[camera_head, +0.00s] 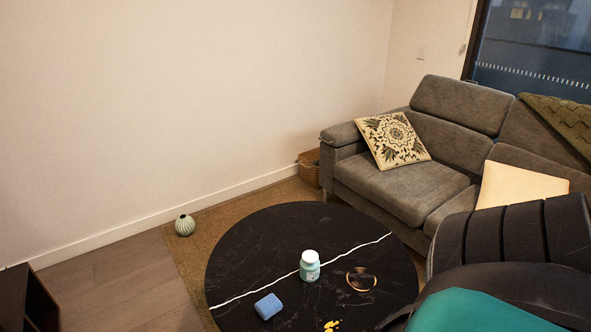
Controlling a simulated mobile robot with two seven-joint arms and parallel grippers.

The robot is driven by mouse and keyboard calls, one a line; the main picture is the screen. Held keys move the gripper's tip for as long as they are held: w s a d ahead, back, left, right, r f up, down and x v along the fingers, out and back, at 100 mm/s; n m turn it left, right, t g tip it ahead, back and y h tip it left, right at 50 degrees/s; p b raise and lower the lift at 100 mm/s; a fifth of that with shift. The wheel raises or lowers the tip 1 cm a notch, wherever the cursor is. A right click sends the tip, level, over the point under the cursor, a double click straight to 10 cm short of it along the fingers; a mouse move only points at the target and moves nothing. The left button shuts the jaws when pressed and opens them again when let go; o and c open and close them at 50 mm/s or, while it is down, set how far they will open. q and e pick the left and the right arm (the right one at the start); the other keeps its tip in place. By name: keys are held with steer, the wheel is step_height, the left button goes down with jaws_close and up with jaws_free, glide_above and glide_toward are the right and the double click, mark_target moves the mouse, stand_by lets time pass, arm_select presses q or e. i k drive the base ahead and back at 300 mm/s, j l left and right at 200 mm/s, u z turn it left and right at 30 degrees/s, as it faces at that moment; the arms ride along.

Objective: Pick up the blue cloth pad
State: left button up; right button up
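The blue cloth pad (268,306) lies on the round black table (240,250), near its front left part. It is a small, rounded block and nothing covers it. A white and pale green bottle (310,266) stands upright to its right and a little behind. Neither of my grippers shows in the head view. Part of my own body fills the lower right corner and hides the table's right front edge.
A ring-shaped brown item (361,280) and a small yellow item (331,325) are on the table. A grey sofa (395,190) stands behind right. A ribbed vase (185,225) stands on the rug (205,255). A dark cabinet (25,298) is at lower left.

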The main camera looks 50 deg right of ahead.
mark_target(270, 305)
steer(key=i+z, duration=0.15)
steer(key=z, duration=0.3)
steer(key=i+j+z, duration=0.1)
steer(key=z, duration=0.35)
steer(key=i+j+z, duration=0.15)
steer(key=z, duration=0.25)
steer(key=j+z, duration=0.15)
steer(key=z, duration=0.3)
steer(key=i+j+z, duration=0.15)
steer(key=z, duration=0.3)
steer(key=j+z, duration=0.25)
steer(key=z, duration=0.2)
steer(key=j+z, duration=0.3)
steer(key=i+j+z, duration=0.1)
steer(key=j+z, duration=0.25)
